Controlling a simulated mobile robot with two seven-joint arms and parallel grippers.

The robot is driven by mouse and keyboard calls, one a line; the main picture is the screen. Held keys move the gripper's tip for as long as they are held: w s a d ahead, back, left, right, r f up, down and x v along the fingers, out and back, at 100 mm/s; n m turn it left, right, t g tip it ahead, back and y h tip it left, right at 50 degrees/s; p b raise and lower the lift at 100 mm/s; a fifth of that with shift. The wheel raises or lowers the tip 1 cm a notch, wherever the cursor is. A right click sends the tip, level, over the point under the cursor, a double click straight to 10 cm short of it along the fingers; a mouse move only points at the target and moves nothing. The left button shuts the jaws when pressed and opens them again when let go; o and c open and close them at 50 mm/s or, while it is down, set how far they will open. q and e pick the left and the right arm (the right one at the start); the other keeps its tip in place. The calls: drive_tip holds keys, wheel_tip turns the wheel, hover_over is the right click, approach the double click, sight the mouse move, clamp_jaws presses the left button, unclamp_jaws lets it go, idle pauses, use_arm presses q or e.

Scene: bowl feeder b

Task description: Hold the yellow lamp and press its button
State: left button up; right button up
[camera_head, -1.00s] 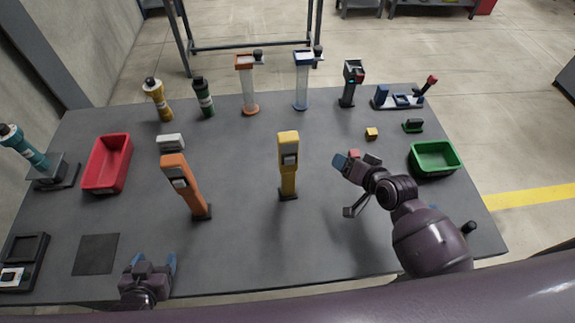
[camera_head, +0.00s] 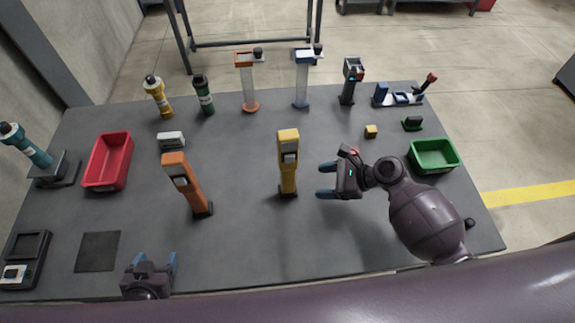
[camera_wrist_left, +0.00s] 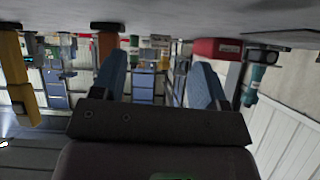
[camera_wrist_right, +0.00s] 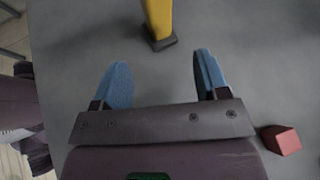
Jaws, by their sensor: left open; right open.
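The yellow lamp (camera_head: 289,175) stands upright on a dark base near the middle of the table, with a grey panel on its upper part. My right gripper (camera_head: 325,181) is open and empty just right of it, fingers pointing left toward it and apart from it. In the right wrist view the yellow lamp (camera_wrist_right: 157,16) and its base show at the top, beyond the open fingers (camera_wrist_right: 162,78). My left gripper (camera_head: 153,257) is open and empty at the front left edge, far from the lamp. The lamp's button is too small to make out.
An orange lamp (camera_head: 188,187) stands left of the yellow one. A red block (camera_wrist_right: 281,140) lies beside my right gripper. A red bin (camera_head: 94,184), a green bin (camera_head: 416,169) and a yellow cube (camera_head: 371,131) are farther off. The table in front of the yellow lamp is clear.

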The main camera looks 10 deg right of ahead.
sight(292, 186)
drive_tip(key=shift+s+m, duration=0.1)
drive_tip(key=shift+m, duration=0.3)
use_arm(q)
drive_tip(key=shift+w+f+b, duration=0.1)
drive_tip(key=shift+f+b, duration=0.3)
drive_tip(key=shift+b, duration=0.1)
use_arm(e)
drive_tip(key=shift+w+a+f, duration=0.2)
drive_tip(key=shift+a+f, duration=0.2)
drive_tip(key=shift+a, duration=0.2)
use_arm(q)
drive_tip(key=b+x, duration=0.1)
drive_tip(key=b, duration=0.2)
drive_tip(key=shift+w+d+f, duration=0.15)
drive_tip(key=shift+w+f, duration=0.1)
drive_tip(key=shift+w, duration=0.05)
use_arm(e)
drive_tip(key=x, duration=0.6)
drive_tip(key=shift+w+a+f, duration=0.1)
drive_tip(key=shift+a+f, duration=0.05)
drive_tip(key=shift+a, duration=0.25)
drive_tip(key=shift+x, duration=0.85)
use_arm(q)
drive_tip(key=shift+f, duration=0.1)
